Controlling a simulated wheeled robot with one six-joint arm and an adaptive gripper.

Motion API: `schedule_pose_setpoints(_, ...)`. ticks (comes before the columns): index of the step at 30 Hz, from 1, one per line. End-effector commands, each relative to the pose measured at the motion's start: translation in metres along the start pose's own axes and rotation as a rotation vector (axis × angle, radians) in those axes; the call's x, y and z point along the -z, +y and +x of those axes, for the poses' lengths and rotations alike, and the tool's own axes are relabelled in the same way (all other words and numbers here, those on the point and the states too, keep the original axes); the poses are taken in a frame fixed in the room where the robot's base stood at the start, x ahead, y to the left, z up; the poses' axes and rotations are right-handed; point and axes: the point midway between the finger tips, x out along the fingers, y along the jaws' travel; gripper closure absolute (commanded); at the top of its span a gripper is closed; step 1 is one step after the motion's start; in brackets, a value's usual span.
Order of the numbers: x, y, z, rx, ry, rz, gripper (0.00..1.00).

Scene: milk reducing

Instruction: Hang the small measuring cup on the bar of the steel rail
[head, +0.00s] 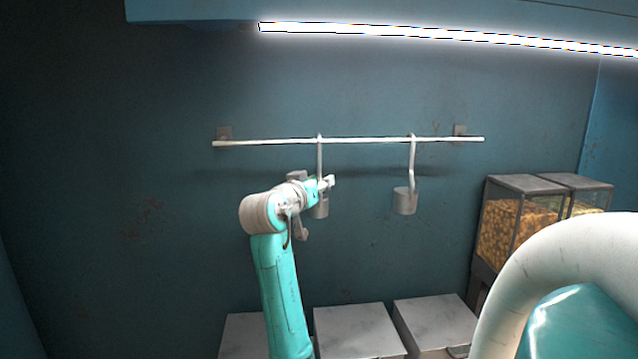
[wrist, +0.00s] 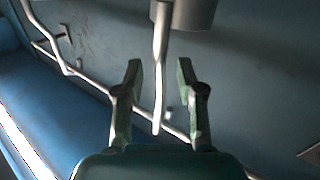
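A small grey measuring cup (head: 320,208) is upright below the steel rail (head: 365,140), its long handle rising to the bar. The handle's top end overlaps the bar in the head view. My gripper (head: 330,182) is in front of this cup and hides part of it. In the wrist view, my gripper (wrist: 160,80) is open, with its two fingers apart on either side of the handle (wrist: 160,70). Clear gaps show between the fingers and the handle. The cup's body (wrist: 192,14) is at the top edge, and the handle's end lies across the rail (wrist: 95,88).
A second, slightly larger-looking cup (head: 404,201) hangs from the bar to the right. Grey lidded boxes (head: 357,330) stand below the rail. Clear food bins (head: 520,222) stand at the right. The left part of the bar is free.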

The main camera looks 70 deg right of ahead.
Motion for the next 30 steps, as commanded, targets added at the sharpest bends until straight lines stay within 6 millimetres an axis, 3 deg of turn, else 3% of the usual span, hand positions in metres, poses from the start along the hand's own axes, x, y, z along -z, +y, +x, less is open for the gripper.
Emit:
schedule_pose_setpoints(7, 0.000, -0.001, -0.019, 0.003, 0.000, 0.000, 0.61)
schedule_pose_setpoints(21, 0.000, -0.001, -0.104, 0.003, 0.001, 0.000, 0.61)
schedule_pose_setpoints(30, 0.000, 0.000, -0.120, 0.000, 0.000, 0.000, 0.61)
